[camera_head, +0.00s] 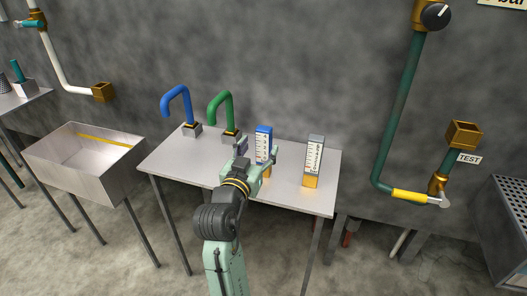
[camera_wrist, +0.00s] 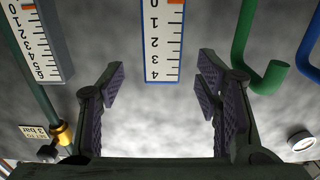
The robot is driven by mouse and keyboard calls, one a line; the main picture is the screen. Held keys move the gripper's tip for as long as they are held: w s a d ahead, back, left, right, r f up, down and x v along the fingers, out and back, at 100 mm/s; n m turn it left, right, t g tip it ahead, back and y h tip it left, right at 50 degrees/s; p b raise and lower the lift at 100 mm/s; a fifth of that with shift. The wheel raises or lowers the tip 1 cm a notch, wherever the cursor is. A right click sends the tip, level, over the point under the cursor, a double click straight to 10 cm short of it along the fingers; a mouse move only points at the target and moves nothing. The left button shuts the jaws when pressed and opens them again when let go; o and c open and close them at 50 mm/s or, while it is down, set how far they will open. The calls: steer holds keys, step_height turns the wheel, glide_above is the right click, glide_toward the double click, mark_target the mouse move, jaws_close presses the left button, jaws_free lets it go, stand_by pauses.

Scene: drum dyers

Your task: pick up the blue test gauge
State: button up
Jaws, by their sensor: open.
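The blue test gauge (camera_head: 264,132) is an upright block with a blue top and a white scale, standing on the metal table. My gripper (camera_head: 255,165) is in front of it and hides its lower part in the head view. In the wrist view the picture is upside down, and the blue gauge (camera_wrist: 163,45) shows at the top centre, in line with the gap between my fingers (camera_wrist: 160,82). The fingers are open and empty. I cannot tell how far they are from the gauge.
The metal table (camera_head: 178,163) also holds a grey gauge with an orange base (camera_head: 314,155) on the right, a green bent pipe (camera_head: 220,100) and a blue bent pipe (camera_head: 176,98) on the left. A metal basin (camera_head: 118,185) stands left of the table.

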mark_target(263, 141)
steer(key=p+x, duration=0.2)
steer(key=x, duration=0.3)
steer(key=shift+w+f, duration=0.15)
steer(key=shift+w, duration=0.35)
steer(key=shift+c, duration=0.5)
steer(key=c, duration=1.1)
steer(key=shift+c, duration=0.2)
